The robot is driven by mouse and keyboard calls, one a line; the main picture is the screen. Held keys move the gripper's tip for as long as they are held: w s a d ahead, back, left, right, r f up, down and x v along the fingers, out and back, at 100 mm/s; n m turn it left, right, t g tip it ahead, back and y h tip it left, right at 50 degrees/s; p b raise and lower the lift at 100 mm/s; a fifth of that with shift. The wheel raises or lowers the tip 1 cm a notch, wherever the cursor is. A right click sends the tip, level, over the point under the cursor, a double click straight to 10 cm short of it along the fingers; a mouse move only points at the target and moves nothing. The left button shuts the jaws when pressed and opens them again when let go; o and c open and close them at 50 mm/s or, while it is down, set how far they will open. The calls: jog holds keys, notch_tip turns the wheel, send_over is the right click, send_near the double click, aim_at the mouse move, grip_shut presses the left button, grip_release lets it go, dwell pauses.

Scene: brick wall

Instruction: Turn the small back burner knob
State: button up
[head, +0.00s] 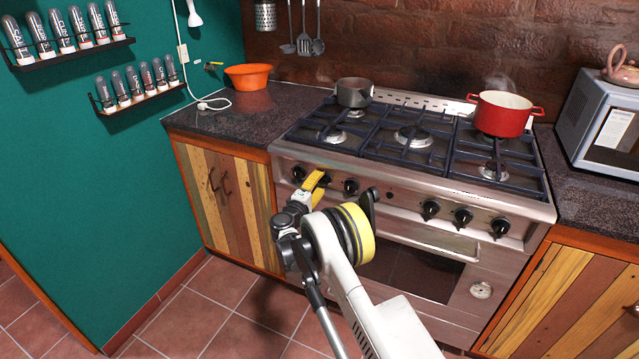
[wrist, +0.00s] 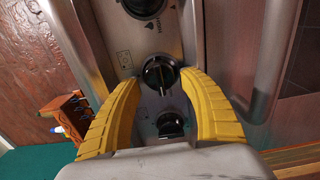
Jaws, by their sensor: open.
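The stove's steel front panel carries a row of black knobs. My gripper (head: 319,184) is at the left part of this row in the head view, and its yellow fingers cover part of the panel. In the wrist view my gripper (wrist: 163,77) is open, with one fingertip on each side of a black knob (wrist: 160,73) that has a pale pointer line. I cannot tell whether the fingers touch it. A second knob (wrist: 170,124) shows between the fingers closer to the palm. Small burner marks are printed beside the knobs, but I cannot read which burner each one means.
Another knob (wrist: 143,5) is at the top of the wrist view. The oven handle (head: 430,238) runs below the knobs. A grey pot (head: 353,93) and a steaming red pot (head: 502,116) stand on the stove. An orange bowl (head: 248,77) is on the left counter.

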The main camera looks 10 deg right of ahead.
jog(key=v, duration=0.8)
jog(key=s+d+r+m+g+y, duration=0.1)
jog(key=s+d+r+m+g, duration=0.15)
jog(key=r, duration=0.35)
jog(key=s+d+r+m+g+y, duration=0.1)
jog(key=s+d+r, duration=0.1)
jog(key=d+r, duration=0.35)
jog(key=s+d+r+m+g+y, duration=0.2)
jog(key=s+r, duration=0.7)
jog(key=s, duration=0.3)
jog(key=s+a+f+m+g+y, duration=0.1)
jog(key=s+a+m+y, duration=0.1)
jog(key=s, duration=1.3)
jog(key=s+a+f+m+g+y, duration=0.1)
jog(key=s+a+m+y, duration=0.1)
jog(key=s, duration=1.4)
jog(key=m+y, duration=0.1)
jog(key=y, duration=0.1)
jog(key=shift+y, duration=0.3)
